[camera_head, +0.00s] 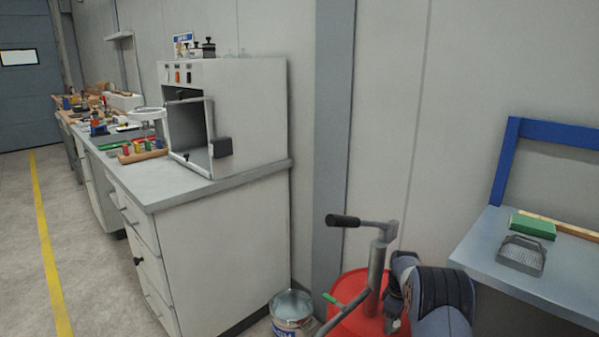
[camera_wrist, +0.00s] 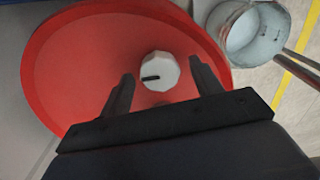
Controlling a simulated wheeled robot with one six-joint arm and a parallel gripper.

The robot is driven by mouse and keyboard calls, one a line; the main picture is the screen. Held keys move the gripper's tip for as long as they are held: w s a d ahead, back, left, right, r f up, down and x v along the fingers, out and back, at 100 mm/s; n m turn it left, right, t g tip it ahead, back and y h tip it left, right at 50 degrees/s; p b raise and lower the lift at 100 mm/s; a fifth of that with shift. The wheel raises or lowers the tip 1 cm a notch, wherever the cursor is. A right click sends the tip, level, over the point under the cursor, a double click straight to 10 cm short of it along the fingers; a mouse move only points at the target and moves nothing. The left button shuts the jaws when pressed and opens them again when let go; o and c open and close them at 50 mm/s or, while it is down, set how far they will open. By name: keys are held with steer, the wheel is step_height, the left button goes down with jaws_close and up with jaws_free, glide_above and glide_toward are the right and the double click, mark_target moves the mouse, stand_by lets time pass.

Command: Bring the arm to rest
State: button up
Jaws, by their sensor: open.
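My gripper (camera_wrist: 162,82) is open in the wrist view, its two dark fingers apart. Beyond the fingers is the top of a red drum (camera_wrist: 85,55). A white, faceted knob or cap (camera_wrist: 160,72) with a dark slot shows between the fingers; I cannot tell how far it is from them. In the head view, my arm (camera_head: 440,295) is at the lower right, bent down beside the red drum (camera_head: 350,308). The gripper's fingers are not clear there.
A grey pump with a black-handled crank (camera_head: 345,220) rises from the drum close to my arm. A bucket (camera_head: 291,310) stands left of the drum. A blue-framed bench (camera_head: 480,245) is at right, with a green block (camera_head: 532,226). A white cabinet (camera_head: 235,245) is at left.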

steer(key=m, duration=0.7)
steer(key=shift+m+p, duration=0.35)
steer(key=shift+m, duration=0.05)
steer(key=m, duration=0.4)
steer(key=shift+p, duration=0.4)
steer(key=shift+d+m+p, duration=0.1)
steer(key=shift+m+p, duration=0.35)
steer(key=shift+m, duration=1.15)
steer(key=shift+s+r, duration=0.1)
